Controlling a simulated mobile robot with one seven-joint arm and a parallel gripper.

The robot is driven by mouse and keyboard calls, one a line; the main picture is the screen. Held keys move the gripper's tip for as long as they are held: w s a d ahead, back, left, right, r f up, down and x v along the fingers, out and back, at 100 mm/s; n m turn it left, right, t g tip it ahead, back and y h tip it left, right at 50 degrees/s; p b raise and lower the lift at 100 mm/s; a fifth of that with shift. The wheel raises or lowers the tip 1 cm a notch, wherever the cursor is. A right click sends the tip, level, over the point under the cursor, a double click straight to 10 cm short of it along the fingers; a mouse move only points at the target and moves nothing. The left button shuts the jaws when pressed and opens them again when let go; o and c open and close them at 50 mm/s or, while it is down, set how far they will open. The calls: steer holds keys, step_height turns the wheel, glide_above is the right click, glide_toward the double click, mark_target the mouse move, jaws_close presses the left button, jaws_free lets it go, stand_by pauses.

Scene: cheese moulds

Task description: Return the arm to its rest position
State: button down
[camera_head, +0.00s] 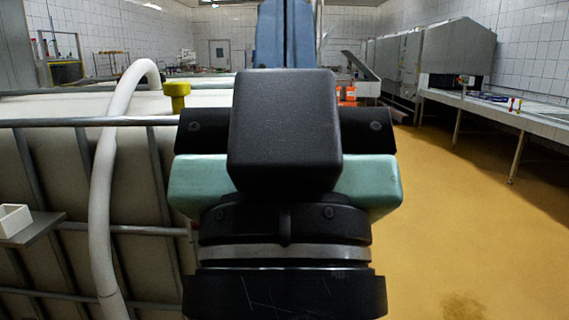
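The end of my arm, with my gripper (284,130), fills the middle of the head view, very close to the camera. I see a black block in front, pale teal housing on both sides and dark rings with a silver band below. No fingertips can be made out, so I cannot tell whether the gripper is open or shut. No held object is visible.
A large pale vat with metal rails (75,122) stands close on the left, with a white hose (103,190) over its side. A white mould (14,220) sits on a small shelf. A long bench (510,108) runs along the right. The yellow floor (460,210) between is clear.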

step_height(320, 180, up, 28)
steer(key=p, duration=2.6)
steer(key=shift+r, duration=0.2)
